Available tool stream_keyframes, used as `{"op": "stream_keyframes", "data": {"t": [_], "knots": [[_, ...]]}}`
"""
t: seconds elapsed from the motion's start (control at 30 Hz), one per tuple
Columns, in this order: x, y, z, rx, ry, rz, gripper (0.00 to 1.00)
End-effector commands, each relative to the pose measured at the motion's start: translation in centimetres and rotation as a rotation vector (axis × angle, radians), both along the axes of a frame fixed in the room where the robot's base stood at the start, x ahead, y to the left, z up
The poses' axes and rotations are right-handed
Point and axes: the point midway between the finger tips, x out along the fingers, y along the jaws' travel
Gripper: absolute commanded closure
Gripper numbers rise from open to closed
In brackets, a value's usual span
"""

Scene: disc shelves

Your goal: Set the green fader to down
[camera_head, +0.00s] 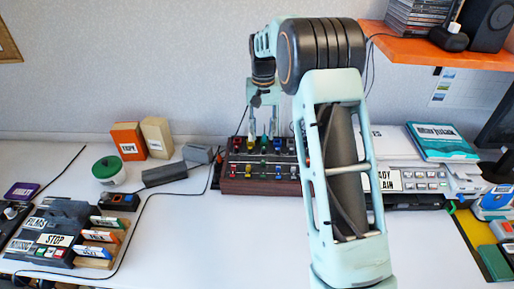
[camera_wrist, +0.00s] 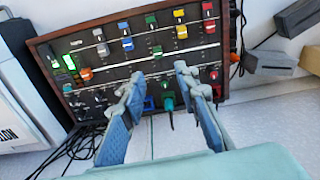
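The control panel (camera_wrist: 110,60) is a dark box with wooden sides and rows of coloured caps. It also shows in the head view (camera_head: 258,186). In the wrist view, green caps sit near the panel's upper edge (camera_wrist: 151,21) and mid panel (camera_wrist: 157,50). Another green piece (camera_wrist: 168,98) shows between my fingers, beside a blue one (camera_wrist: 149,103). I cannot tell for certain which is the green fader. My gripper (camera_wrist: 160,76) is open and empty, its two fingers apart over the panel. In the head view my gripper (camera_head: 262,134) points down at the panel's back part.
A grey device (camera_head: 410,180) stands right of the panel. An orange shelf (camera_head: 440,50) hangs at the upper right. The white table in front of the panel is clear.

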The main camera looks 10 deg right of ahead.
Motion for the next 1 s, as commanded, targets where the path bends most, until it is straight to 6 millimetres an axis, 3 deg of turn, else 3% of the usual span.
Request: {"op": "stream_keyframes", "data": {"t": [0.13,0.37,0.73,1.0], "knots": [[0.7,-1.0,-1.3,0.008,0.019,-0.050,0.71],[0.7,-1.1,-3.6,0.010,0.025,-0.060,0.71],[0.6,-1.1,-10.2,0.010,0.025,-0.058,0.71],[0.7,-1.1,-12.3,0.009,0.021,-0.057,0.71]]}}
